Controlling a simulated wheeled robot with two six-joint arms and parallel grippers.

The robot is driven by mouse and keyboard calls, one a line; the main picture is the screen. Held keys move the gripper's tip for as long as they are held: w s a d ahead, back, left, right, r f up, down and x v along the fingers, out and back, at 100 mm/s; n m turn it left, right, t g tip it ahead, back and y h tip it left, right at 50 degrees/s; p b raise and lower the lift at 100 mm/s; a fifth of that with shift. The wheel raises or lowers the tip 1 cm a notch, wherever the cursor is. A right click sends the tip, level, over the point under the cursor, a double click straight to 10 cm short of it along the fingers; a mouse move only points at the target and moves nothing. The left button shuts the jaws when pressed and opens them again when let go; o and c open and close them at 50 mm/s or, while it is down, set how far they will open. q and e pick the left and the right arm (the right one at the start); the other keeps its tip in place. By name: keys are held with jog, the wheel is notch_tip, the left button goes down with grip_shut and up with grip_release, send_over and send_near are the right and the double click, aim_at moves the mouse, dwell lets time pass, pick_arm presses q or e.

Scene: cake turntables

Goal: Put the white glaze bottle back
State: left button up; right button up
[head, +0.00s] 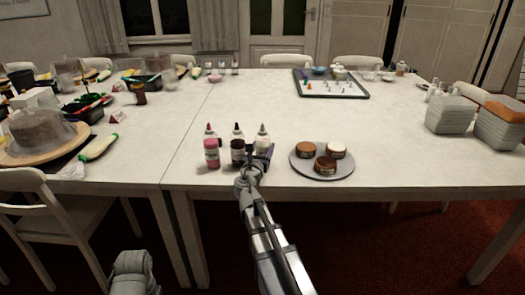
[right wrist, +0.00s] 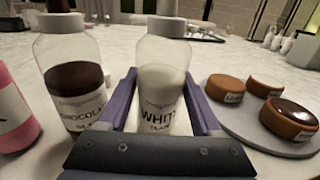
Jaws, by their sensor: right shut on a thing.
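The white glaze bottle (head: 262,141) stands on the table at the right end of a group of bottles. In the right wrist view the white glaze bottle (right wrist: 161,85) is upright, with a grey cap and a label reading "WHIT". My right gripper (head: 259,156) is shut on it, with its purple fingers on either side in the right wrist view (right wrist: 163,110). Whether its base touches the table is hidden by the gripper. The chocolate bottle (right wrist: 70,85) and a pink bottle (head: 212,153) stand to its left. My left gripper is out of view.
A grey round plate (head: 301,172) with three glazed cakes (head: 325,164) lies just right of the bottles. A board with small pieces (head: 331,85) lies farther back. Stacked containers (head: 451,115) stand at the right. The table between is clear.

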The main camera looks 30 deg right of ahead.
aim_at(261, 152)
jog(key=shift+f, duration=0.2)
jog(key=o, duration=1)
jog(key=shift+r, duration=0.1)
jog(key=shift+r, duration=0.1)
jog(key=shift+r, duration=0.15)
jog(key=v, duration=0.7)
jog(key=shift+s+a, duration=0.15)
jog(key=shift+s, duration=0.1)
